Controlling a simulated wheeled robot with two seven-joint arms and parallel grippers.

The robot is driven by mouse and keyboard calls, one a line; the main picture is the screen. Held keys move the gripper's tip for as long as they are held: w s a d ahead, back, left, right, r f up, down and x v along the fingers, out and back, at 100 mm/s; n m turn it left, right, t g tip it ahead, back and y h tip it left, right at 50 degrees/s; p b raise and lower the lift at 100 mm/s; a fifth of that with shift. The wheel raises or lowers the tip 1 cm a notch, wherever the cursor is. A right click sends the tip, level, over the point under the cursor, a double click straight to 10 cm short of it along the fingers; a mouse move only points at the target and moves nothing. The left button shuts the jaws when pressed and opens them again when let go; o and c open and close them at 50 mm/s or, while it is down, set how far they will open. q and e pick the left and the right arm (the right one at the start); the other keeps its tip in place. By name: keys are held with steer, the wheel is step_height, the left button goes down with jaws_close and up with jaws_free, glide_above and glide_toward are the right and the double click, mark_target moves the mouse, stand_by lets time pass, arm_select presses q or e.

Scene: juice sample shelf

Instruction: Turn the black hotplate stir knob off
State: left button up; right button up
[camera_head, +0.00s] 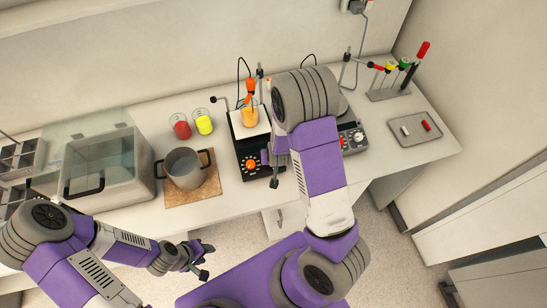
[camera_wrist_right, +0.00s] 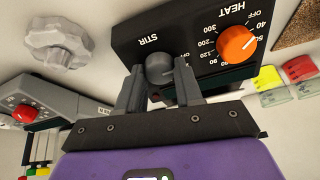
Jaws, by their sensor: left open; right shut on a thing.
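The black hotplate (camera_head: 244,155) stands near the middle of the counter, with an orange heat knob (camera_head: 251,165) on its front. Its grey stir knob (camera_wrist_right: 159,68) shows in the right wrist view, left of the orange heat knob (camera_wrist_right: 237,43). My right gripper (camera_wrist_right: 160,76) is shut on the stir knob, one finger on each side. In the head view my right gripper (camera_head: 273,169) is at the hotplate's front right, and my arm hides the stir knob. My left gripper (camera_head: 205,262) is open and empty, in front of the counter.
A beaker of orange liquid (camera_head: 250,117) stands on the hotplate. A pot (camera_head: 184,170), red beaker (camera_head: 181,127) and yellow beaker (camera_head: 203,123) are left of it. A grey device (camera_head: 352,139) is close on its right. A glass-walled box (camera_head: 105,172) stands farther left.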

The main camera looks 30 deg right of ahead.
stand_by(0.3)
steer(key=o, duration=1)
steer(key=shift+o, duration=0.2)
steer(key=shift+r, duration=0.1)
steer(key=p+v, duration=0.2)
steer(key=v, duration=0.5)
steer(key=shift+r, duration=0.2)
